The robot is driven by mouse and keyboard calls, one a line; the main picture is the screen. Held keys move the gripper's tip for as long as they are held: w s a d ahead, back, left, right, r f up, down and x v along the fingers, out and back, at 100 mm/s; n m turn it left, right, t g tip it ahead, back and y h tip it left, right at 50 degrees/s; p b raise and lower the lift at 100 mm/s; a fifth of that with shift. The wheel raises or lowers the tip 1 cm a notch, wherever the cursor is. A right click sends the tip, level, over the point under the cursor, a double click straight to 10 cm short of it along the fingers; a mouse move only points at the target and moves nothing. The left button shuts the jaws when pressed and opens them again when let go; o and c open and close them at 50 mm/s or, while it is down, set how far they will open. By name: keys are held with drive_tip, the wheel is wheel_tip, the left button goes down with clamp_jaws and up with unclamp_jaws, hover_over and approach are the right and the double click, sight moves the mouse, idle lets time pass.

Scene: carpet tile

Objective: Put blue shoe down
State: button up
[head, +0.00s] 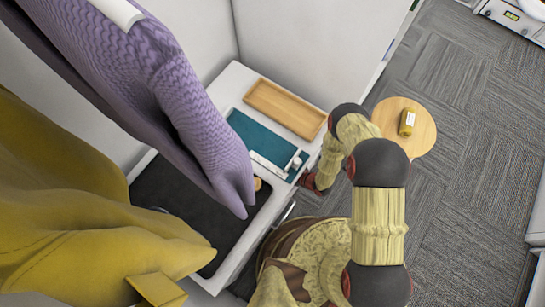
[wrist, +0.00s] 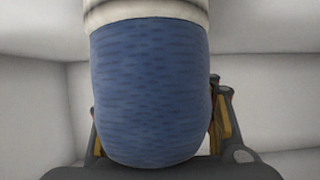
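The blue shoe (wrist: 150,90) fills the middle of the wrist view, with a woven blue surface and a white band at the top. My gripper (wrist: 160,120) has one finger on each side of it and appears closed on it. The right finger lies close against its side; the left finger is mostly hidden behind it. In the head view my arm reaches down beside the white bench, and my gripper (head: 311,182) is partly hidden at the bench's right edge. I cannot make out the blue shoe in the head view.
The white bench (head: 238,72) carries a wooden tray (head: 285,109), a teal panel (head: 256,140) and a black mat (head: 190,195). Purple (head: 190,100) and mustard (head: 80,230) garments hang in front. A round stool (head: 425,128) bears a yellow item (head: 407,122).

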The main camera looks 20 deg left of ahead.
drive_tip(key=o, duration=0.3)
drive_tip(key=shift+r, duration=0.15)
drive_tip(key=p+v, duration=0.3)
drive_tip(key=v, duration=0.9)
drive_tip(key=shift+p, duration=0.4)
drive_tip(key=shift+d, duration=0.1)
